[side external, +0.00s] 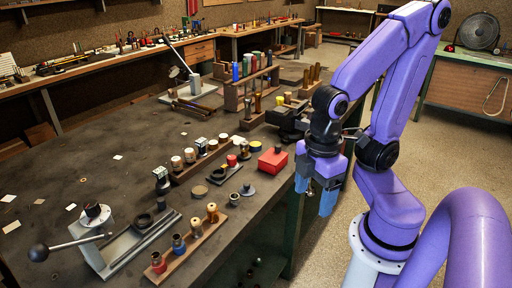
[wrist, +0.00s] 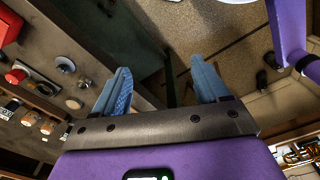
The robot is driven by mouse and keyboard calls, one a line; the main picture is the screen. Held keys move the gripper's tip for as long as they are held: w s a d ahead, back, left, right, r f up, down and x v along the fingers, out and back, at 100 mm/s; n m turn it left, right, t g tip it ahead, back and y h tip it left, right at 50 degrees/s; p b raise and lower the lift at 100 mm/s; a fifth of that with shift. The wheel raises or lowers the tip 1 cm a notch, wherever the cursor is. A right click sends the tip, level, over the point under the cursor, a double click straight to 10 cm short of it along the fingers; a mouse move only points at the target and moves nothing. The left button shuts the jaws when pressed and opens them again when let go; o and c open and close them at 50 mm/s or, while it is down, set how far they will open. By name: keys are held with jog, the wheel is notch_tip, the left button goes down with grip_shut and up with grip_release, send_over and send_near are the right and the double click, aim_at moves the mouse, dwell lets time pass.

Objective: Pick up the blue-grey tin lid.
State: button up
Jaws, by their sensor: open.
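A small round blue-grey lid with a knob (side external: 248,190) lies on the dark workbench near its right edge, just below the red box. It also shows at the left of the wrist view (wrist: 65,64). A similar small greyish piece (side external: 234,198) lies close to it, so which one is tin is hard to tell. My gripper (side external: 314,190) has blue fingers, apart and empty, pointing down. It hangs to the right of the lid, apart from it, around or past the bench edge. In the wrist view the fingers (wrist: 160,68) have nothing between them.
A red box (side external: 273,160) with a dark knob stands beside the lid. A brownish disc (side external: 200,191), a metal plate (side external: 224,175) and a wooden rail of several jars (side external: 203,160) are to the left. A wooden strip with small cylinders (side external: 187,250) lies in front.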

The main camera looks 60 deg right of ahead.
jog(key=c, duration=0.3)
jog(key=w+r+m, duration=0.1)
jog(key=w+m, duration=0.4)
jog(key=m, duration=0.1)
jog(key=m+h, duration=0.2)
jog(key=m, duration=2.3)
send_over(247, 184)
jog(key=f, duration=0.8)
jog(key=shift+a+f, duration=0.2)
jog(key=shift+a, duration=0.05)
jog(key=shift+d+f, duration=0.15)
jog(key=shift+f, duration=2.75)
